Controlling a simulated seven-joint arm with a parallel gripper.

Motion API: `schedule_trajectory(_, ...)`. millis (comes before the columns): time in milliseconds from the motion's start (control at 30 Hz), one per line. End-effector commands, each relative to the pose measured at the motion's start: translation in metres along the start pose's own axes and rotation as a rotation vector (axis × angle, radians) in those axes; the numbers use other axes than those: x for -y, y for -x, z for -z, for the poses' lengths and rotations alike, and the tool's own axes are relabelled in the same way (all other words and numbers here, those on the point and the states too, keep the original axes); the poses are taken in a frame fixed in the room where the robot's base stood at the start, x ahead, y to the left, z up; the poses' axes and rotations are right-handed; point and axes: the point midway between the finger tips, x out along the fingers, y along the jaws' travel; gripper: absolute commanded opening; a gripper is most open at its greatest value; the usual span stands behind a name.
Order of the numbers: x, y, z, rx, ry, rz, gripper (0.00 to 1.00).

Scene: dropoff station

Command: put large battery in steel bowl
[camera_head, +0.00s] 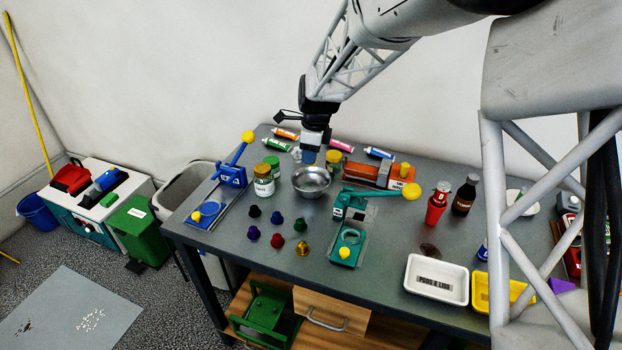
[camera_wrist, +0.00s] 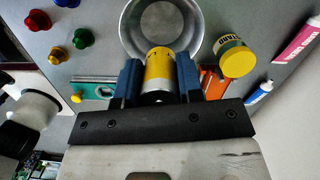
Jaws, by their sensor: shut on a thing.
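My gripper (camera_head: 311,156) hangs above the table, just over the back of the steel bowl. In the wrist view its two blue fingers (camera_wrist: 159,72) are shut on the large battery (camera_wrist: 159,62), a yellow cylinder with a greyish lower part. The battery is hardly discernible in the head view, where the fingers cover it. The steel bowl (camera_head: 311,188) is a round, shiny, empty-looking dish on the table. In the wrist view the bowl (camera_wrist: 165,17) lies just beyond the battery, partly covered by it and cut by the top edge.
White jars with green and gold lids (camera_head: 263,187) stand left of the bowl. A yellow-lidded jar (camera_head: 333,160) and an orange tool (camera_head: 366,174) are behind and to the right. A green press (camera_head: 346,245) and several coloured knobs (camera_head: 276,218) stand in front.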

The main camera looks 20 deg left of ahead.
Motion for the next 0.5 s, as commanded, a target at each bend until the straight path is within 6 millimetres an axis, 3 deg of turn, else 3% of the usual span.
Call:
schedule_trajectory(167, 0.000, -0.007, 0.001, 0.000, 0.000, 0.000, 0.07)
schedule_trajectory(500, 0.000, -0.050, 0.006, 0.000, 0.000, 0.000, 0.07)
